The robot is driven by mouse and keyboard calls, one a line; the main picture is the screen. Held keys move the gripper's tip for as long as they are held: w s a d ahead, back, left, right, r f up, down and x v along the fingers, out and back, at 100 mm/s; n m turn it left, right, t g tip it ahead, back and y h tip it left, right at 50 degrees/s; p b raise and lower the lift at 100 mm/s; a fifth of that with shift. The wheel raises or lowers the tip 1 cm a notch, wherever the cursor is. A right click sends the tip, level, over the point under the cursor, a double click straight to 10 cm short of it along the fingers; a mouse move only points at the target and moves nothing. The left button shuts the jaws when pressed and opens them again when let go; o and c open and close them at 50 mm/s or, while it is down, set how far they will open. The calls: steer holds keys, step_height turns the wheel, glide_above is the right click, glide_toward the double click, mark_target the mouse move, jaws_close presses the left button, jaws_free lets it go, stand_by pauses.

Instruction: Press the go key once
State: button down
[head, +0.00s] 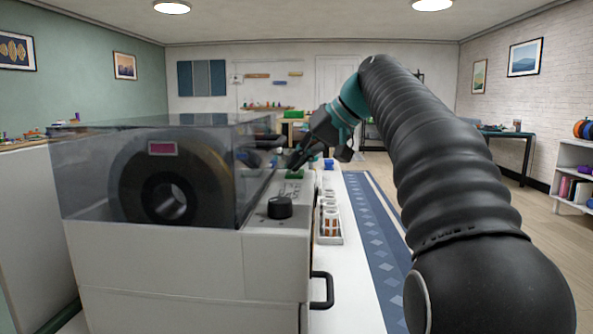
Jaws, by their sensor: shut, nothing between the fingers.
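A white machine (190,264) with a clear dark-tinted cover stands at the left, a large black wheel (168,180) inside it. On the narrow top panel beside the cover is a green key (295,175), probably the go key; I cannot read its label. Dark markings and a black knob (280,207) are nearer on the same panel. My gripper (292,168) is shut and empty, pointing down and left, with its fingertips at or just above the green key. I cannot tell whether they touch it. The fingers partly cover the far end of the panel.
A rack with several small cylinders (330,222) stands on the white table right of the machine. A small blue object (328,164) is farther back. A black handle (322,290) juts from the machine's front right.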

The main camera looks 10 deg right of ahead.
mark_target(298, 172)
steer(key=shift+r+p, duration=0.4)
steer(key=shift+r, duration=0.05)
step_height(298, 172, up, 3)
steer(key=p, duration=0.2)
steer(key=shift+f+p, duration=0.2)
steer(key=shift+p, duration=0.15)
steer(key=shift+r, duration=1.65)
